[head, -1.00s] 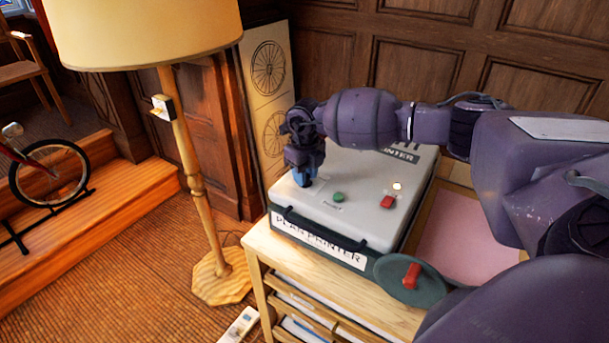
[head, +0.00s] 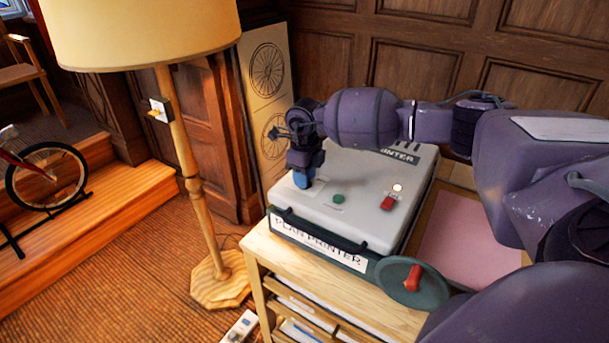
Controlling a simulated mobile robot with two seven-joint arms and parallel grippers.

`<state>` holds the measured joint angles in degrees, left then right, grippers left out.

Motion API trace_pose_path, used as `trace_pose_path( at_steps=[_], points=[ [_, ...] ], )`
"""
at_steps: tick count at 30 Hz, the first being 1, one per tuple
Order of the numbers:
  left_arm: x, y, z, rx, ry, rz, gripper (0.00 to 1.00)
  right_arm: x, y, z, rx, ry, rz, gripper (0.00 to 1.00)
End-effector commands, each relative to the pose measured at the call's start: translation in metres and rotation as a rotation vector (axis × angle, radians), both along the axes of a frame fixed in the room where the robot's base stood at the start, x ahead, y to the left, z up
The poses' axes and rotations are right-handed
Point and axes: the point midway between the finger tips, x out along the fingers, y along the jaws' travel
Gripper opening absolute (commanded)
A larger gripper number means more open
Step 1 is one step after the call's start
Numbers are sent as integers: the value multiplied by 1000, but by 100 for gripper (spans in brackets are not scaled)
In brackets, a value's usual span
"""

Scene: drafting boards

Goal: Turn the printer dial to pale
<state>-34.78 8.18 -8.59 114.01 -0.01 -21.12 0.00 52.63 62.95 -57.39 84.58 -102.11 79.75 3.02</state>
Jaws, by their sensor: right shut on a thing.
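The plan printer (head: 350,215) is a pale grey box with a dark base, on a wooden stand. Its top carries a green button (head: 338,198), a red switch (head: 388,203) and a small lit lamp (head: 398,188). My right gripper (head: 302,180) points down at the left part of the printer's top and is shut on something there. The dial is hidden under the gripper, so its marking cannot be read. My left gripper is not in view.
A floor lamp (head: 188,170) with a cream shade stands left of the printer. A crank wheel with a red handle (head: 412,278) is at the printer's front right. Pink paper (head: 465,240) lies to the right. The wooden stand (head: 285,255) has open shelves below.

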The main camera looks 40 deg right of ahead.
Motion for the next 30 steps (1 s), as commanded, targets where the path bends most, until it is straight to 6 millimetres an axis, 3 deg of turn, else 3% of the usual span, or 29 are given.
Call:
trace_pose_path(
  at_steps=[3,4,8,20,30],
  points=[
    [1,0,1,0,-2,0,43,0,0,1,0,-2,-1,7],
    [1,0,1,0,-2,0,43,0,0,1,0,-2,-1,35],
    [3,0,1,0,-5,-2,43,0,0,1,0,-1,-1,55],
    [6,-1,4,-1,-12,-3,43,1,0,8,0,-2,-2,56],
    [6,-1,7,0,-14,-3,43,1,0,65,-1,-5,-1,56]
  ],
)
